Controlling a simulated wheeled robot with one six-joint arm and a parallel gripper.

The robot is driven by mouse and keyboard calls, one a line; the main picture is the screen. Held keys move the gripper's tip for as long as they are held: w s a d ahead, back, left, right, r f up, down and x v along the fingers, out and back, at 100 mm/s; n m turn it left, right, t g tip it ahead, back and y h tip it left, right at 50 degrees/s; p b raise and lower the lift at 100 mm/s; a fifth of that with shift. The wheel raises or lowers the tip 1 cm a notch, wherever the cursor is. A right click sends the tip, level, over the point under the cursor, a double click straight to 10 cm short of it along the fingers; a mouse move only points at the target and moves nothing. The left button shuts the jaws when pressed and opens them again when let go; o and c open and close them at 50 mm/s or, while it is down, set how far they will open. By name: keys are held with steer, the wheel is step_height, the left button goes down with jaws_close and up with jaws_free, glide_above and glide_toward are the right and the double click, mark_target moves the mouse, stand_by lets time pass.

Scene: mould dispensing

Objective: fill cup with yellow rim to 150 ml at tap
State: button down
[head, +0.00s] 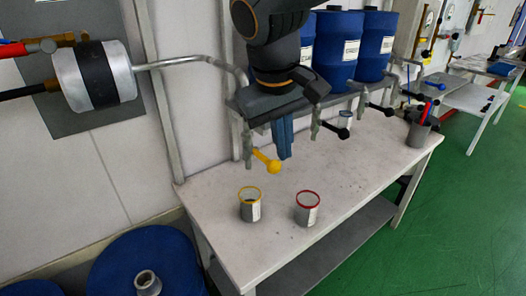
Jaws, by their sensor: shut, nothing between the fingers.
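The cup with the yellow rim (250,207) stands upright near the front left of the white table. Its fill level cannot be made out. A tap with a yellow lever (267,162) hangs above and behind it, its spout (247,151) pointing down. The cup stands in front of this spout, apart from it. My gripper (284,153), with blue fingers, points down just right of the yellow lever. It is shut and empty, above and behind the cups; whether it touches the lever cannot be told.
A cup with a red rim (307,211) stands right of the yellow-rimmed cup. More taps with black levers (335,129) line the rack under blue drums (337,50). A grey pot with pens (418,130) is at the table's right end.

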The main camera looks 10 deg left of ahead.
steer(key=s+a+r+n+t, duration=0.1)
steer(key=s+a+r, duration=0.2)
steer(key=a+r, duration=0.3)
steer(key=shift+s+a+r+n, duration=0.3)
steer(key=shift+a+r, duration=0.1)
steer(key=shift+a, duration=0.4)
steer(key=p, duration=0.2)
glide_toward(265, 160)
step_height(265, 160, down, 2)
steer(key=s+a, duration=0.1)
steer(key=s, duration=0.2)
steer(key=w+d+f+p, duration=0.1)
steer(key=w+d+f, duration=0.1)
steer(key=f, duration=0.1)
steer(key=shift+w+d+p, duration=0.1)
steer(key=shift+w+p, duration=0.25)
steer(key=shift+f+y, duration=0.1)
steer(key=shift+y, duration=0.2)
